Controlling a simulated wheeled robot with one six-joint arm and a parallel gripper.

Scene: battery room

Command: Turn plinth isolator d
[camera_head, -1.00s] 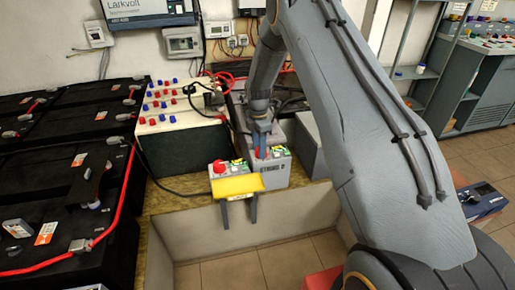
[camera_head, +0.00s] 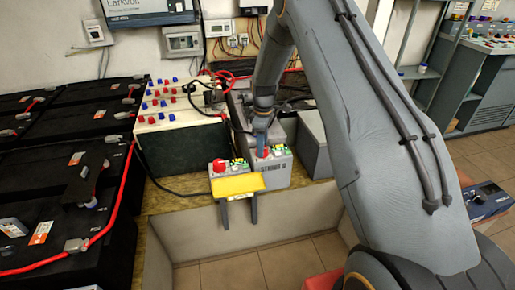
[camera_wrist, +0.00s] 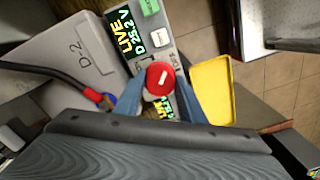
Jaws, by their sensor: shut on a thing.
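The isolator has a round red knob (camera_wrist: 160,78) with a white bar mark, seen from above in the wrist view. Beside it is a panel (camera_wrist: 146,28) with a green-lit display reading LIVE, D and 25.2 V. My gripper (camera_wrist: 162,92) has its two blue fingers on either side of the red knob, shut on it. In the head view my gripper (camera_head: 261,143) reaches down to the top of a grey box, and little of the knob shows there. A second red knob (camera_head: 219,164) sits on the box to the left.
A yellow plate (camera_head: 238,186) stands in front of the boxes; it also shows in the wrist view (camera_wrist: 210,90). A grey case marked D2 (camera_wrist: 75,60) with a dark cable (camera_wrist: 65,78) lies close beside my gripper. Black batteries (camera_head: 60,180) with red cables fill the left.

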